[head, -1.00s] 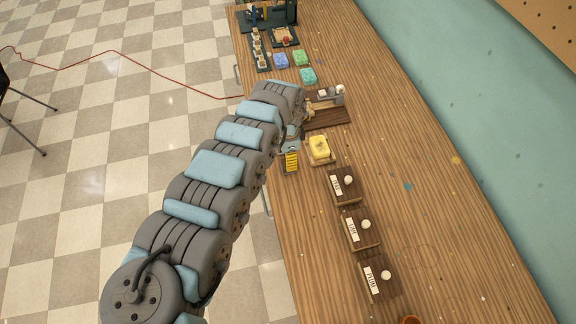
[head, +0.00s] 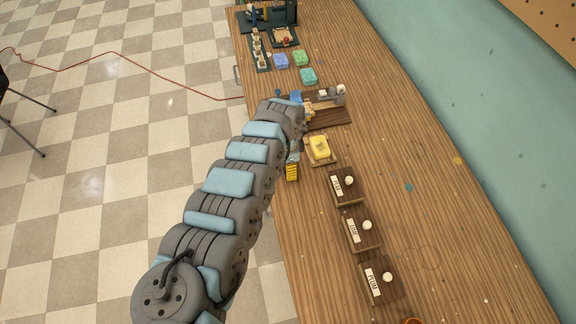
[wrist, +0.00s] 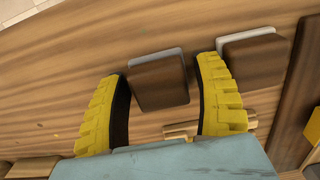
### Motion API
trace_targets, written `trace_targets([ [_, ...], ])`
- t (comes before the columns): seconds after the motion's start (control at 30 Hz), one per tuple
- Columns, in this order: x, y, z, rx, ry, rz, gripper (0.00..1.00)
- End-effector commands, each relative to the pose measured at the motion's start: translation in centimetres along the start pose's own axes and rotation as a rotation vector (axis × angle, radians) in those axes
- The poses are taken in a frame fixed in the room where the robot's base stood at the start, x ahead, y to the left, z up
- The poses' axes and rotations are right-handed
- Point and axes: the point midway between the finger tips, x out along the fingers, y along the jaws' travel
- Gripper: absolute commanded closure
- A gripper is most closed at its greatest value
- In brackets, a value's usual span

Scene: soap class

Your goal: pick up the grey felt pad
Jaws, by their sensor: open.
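In the wrist view two dark brown blocks stand on the wooden table, each with a grey layer along its far edge. The grey layer of the left block (wrist: 155,57) is darker; that of the right block (wrist: 248,34) is paler. I cannot tell which one is the grey felt pad. My gripper (wrist: 157,72) is open, its yellow fingers on either side of the left block (wrist: 160,84). I cannot tell whether they touch it.
A yellow soap bar (head: 320,148) lies on a wooden tray (head: 328,163) beside my gripper. Several brown boxes with white knobs (head: 360,231) line the near table. Behind stand a dark board (head: 335,117) and coloured soaps (head: 300,58). The table's right side is clear.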

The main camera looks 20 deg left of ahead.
Motion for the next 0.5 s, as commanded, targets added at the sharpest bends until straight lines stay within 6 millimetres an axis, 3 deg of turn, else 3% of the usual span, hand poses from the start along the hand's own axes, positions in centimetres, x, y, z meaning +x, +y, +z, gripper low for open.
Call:
trace_targets([
  [0.1,-0.05,0.0,-0.01,0.0,0.0,0.0,0.36],
  [0.27,-0.05,0.0,-0.01,0.0,0.0,0.0,0.82],
  [0.5,-0.02,0.01,-0.02,0.0,0.001,0.0,0.86],
])
